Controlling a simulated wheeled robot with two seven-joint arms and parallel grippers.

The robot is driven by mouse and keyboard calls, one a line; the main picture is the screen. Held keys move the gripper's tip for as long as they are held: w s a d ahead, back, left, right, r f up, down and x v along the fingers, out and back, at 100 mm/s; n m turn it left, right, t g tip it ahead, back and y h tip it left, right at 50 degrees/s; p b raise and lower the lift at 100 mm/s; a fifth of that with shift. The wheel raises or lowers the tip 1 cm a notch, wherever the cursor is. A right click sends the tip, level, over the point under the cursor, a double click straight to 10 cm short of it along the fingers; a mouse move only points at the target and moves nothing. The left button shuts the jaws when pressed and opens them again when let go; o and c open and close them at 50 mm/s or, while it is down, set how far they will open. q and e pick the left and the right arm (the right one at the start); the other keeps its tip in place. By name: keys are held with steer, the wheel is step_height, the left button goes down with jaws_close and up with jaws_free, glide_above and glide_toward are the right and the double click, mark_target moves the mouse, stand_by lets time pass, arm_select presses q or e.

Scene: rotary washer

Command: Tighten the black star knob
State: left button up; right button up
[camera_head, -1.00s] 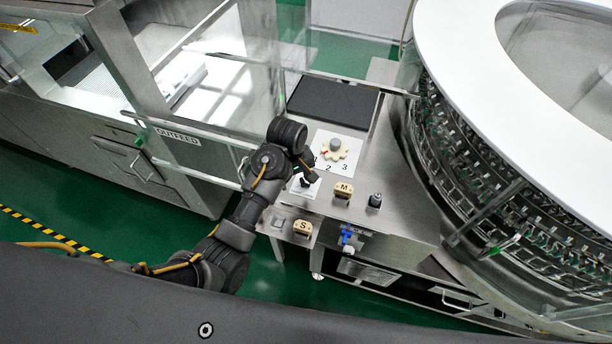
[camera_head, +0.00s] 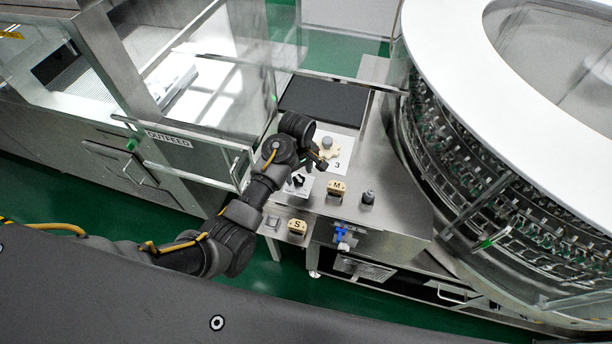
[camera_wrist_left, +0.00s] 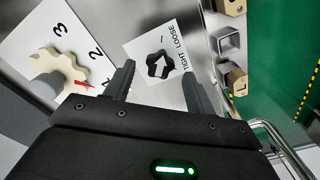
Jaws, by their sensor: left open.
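The black star knob (camera_head: 298,180) sits on a small white card on the steel worktop. My left gripper (camera_head: 322,160) is open and empty, above the worktop just up and right of the knob in the head view. Its spread fingers (camera_wrist_left: 158,72) also show in the left wrist view. I cannot tell the gap to the knob. My right gripper is out of view.
A cream dial (camera_head: 328,147) on a numbered card stands close to the gripper. Tan blocks marked M (camera_head: 337,188) and S (camera_head: 297,226) and a black post (camera_head: 368,197) stand nearby. A clear-walled cabinet is on the left, the round washer (camera_head: 450,150) on the right.

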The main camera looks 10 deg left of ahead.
mark_target(299, 182)
arm_select(q)
steer(key=shift+f, duration=1.25)
steer(key=c, duration=1)
steer(key=shift+o, duration=0.2)
